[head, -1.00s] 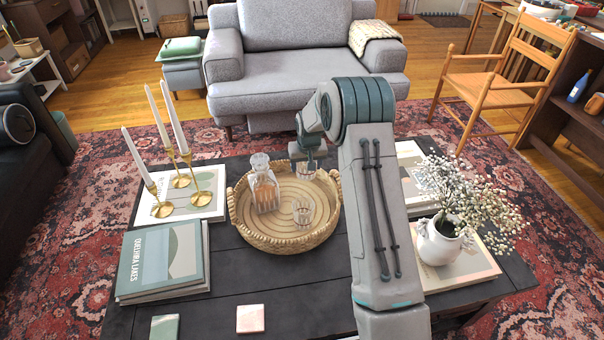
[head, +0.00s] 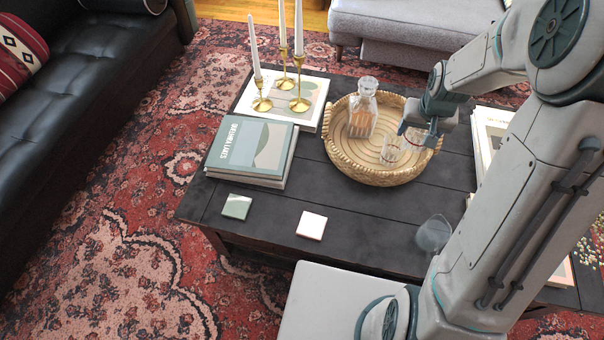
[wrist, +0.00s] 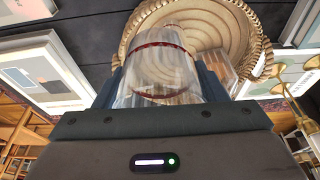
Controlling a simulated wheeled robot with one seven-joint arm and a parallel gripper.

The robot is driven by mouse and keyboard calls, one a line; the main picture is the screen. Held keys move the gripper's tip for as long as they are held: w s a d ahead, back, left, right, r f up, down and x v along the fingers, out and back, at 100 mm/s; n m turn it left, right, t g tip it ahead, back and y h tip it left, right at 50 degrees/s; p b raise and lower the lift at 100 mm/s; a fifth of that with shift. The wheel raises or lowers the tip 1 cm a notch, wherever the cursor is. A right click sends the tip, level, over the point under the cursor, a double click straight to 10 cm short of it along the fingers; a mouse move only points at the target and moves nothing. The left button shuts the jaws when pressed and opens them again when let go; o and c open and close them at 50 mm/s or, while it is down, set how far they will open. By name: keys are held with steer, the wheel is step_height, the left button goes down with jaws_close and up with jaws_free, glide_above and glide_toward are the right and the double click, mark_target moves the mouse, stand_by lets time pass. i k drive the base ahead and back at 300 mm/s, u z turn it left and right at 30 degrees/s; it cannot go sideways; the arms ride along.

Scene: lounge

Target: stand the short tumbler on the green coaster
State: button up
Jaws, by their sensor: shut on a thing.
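The green coaster (head: 237,206) lies flat on the dark table near its front left edge, with nothing on it. My gripper (head: 416,124) is over the right part of the round wicker tray (head: 370,176), well right of the coaster. It is shut on a clear tumbler (wrist: 160,70) with a reddish ring, which shows between the fingers in the wrist view. The held tumbler also shows below the gripper in the head view (head: 414,138).
A stoppered decanter (head: 363,110) stands in the tray. Books (head: 255,150) and brass candlesticks (head: 299,103) with tall candles stand behind the coasters. A grey translucent shape (head: 433,233) sits near my arm. The table between tray and coasters is clear.

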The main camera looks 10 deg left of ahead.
mark_target(237, 206)
steer(key=u, duration=0.5)
steer(key=k, duration=1.15)
steer(key=u, duration=0.95)
steer(key=i, duration=1.15)
steer(key=z, duration=0.8)
